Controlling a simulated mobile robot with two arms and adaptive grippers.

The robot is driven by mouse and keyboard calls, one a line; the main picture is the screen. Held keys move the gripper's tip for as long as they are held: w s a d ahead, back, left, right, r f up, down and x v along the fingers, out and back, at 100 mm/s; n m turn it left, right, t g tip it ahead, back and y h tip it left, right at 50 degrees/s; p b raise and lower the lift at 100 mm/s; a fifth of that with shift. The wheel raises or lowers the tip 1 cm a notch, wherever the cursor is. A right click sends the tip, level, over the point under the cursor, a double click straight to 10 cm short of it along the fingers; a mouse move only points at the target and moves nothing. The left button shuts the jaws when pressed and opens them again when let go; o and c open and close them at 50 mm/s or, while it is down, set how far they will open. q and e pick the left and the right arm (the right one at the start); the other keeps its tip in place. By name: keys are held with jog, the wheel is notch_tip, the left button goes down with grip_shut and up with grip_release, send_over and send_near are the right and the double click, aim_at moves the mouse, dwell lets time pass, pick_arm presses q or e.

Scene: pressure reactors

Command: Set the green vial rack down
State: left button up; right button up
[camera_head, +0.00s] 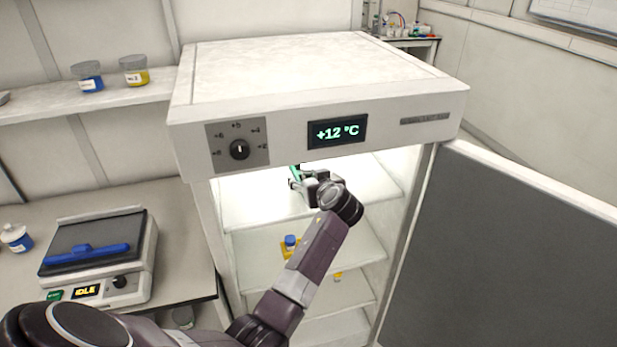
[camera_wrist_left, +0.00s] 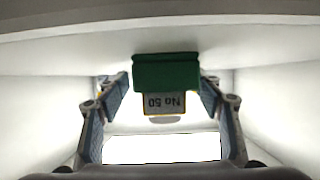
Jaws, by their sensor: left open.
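The green vial rack (camera_wrist_left: 166,74) shows in the left wrist view between the two fingers of my left gripper (camera_wrist_left: 163,88). The fingers are open, with a gap on each side of the rack. A vial with an upside-down "No 50" label (camera_wrist_left: 165,103) shows just below the green part. The picture is upside down, and the pale shelf (camera_wrist_left: 60,38) runs along its top, close to the rack's base; I cannot tell for certain that they touch. In the head view my left gripper (camera_head: 307,178) is inside the lit cabinet at the upper shelf, with a sliver of green (camera_head: 295,175) beside it.
The cabinet (camera_head: 318,130) reads +12 °C, and its door (camera_head: 510,250) stands open to the right. A lower shelf holds a yellow rack with a blue-capped vial (camera_head: 290,243). A shaker with a blue item (camera_head: 88,253) stands on the left bench. Two jars (camera_head: 134,73) stand on the wall shelf.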

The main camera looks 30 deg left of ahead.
pick_arm(q)
jog(key=shift+a, duration=0.15)
jog(key=shift+s+r, duration=0.1)
jog(key=p+v, duration=0.5)
jog(key=v, duration=0.6)
jog(key=shift+s+d+r, duration=0.2)
jog(key=shift+d, duration=0.15)
jog(key=shift+f, duration=0.1)
